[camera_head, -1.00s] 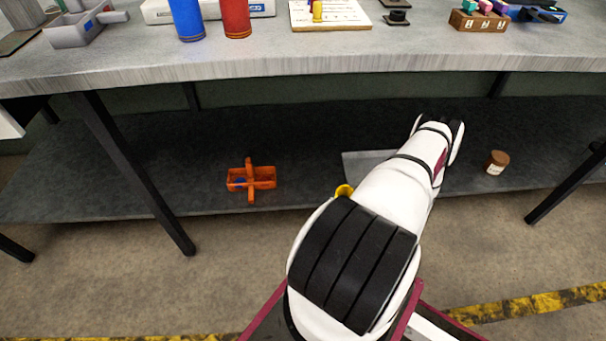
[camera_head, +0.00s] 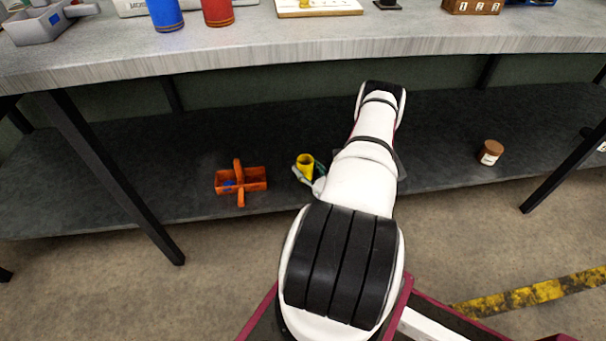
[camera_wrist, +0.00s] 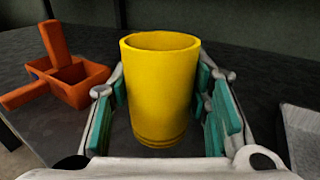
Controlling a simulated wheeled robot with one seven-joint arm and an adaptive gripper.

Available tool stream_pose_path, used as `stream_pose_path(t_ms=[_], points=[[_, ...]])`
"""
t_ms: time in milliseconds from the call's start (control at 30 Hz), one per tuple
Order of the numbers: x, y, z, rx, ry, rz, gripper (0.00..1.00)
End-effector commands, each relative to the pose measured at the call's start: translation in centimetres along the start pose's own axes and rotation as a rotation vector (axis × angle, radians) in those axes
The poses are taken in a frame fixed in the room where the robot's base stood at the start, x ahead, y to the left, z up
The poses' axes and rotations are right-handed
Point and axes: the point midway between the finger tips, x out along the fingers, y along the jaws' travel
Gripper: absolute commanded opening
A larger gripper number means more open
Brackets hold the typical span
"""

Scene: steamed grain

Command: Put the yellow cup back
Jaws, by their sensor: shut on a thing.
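The yellow cup (camera_wrist: 160,95) stands upright between the green-padded fingers of my gripper (camera_wrist: 163,110) in the wrist view. The fingers are shut on its sides. In the head view, the cup (camera_head: 305,160) and my gripper (camera_head: 310,174) show over the dark lower shelf (camera_head: 140,170), just left of my arm. The cup's open rim faces up. I cannot tell whether its base touches the shelf or is a little above it.
An orange caddy (camera_head: 241,181) with a handle sits on the shelf to the left; it also shows in the wrist view (camera_wrist: 70,75). A brown-lidded jar (camera_head: 490,152) stands on the right. A grey tray (camera_wrist: 300,135) lies right of the gripper. The worktop (camera_head: 300,38) overhangs the shelf.

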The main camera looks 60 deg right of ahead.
Motion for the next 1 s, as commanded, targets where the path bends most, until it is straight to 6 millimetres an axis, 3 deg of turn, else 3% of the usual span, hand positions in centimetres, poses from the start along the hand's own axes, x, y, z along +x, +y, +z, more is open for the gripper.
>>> stream_pose_path(t_ms=[167,400,800,833,900,1000], points=[[1.6,0.0,-0.1,-0.001,-0.003,0.001,0.0],[1.4,0.0,-3.6,0.0,-0.001,0.0,0.0],[1.3,-0.1,-3.9,0.0,-0.002,-0.001,0.0],[1.3,0.0,-3.9,0.0,-0.001,-0.001,0.48],[1.3,0.0,-3.9,0.0,-0.001,-0.001,0.64],[1.3,0.0,-3.8,0.0,-0.001,-0.001,0.64]])
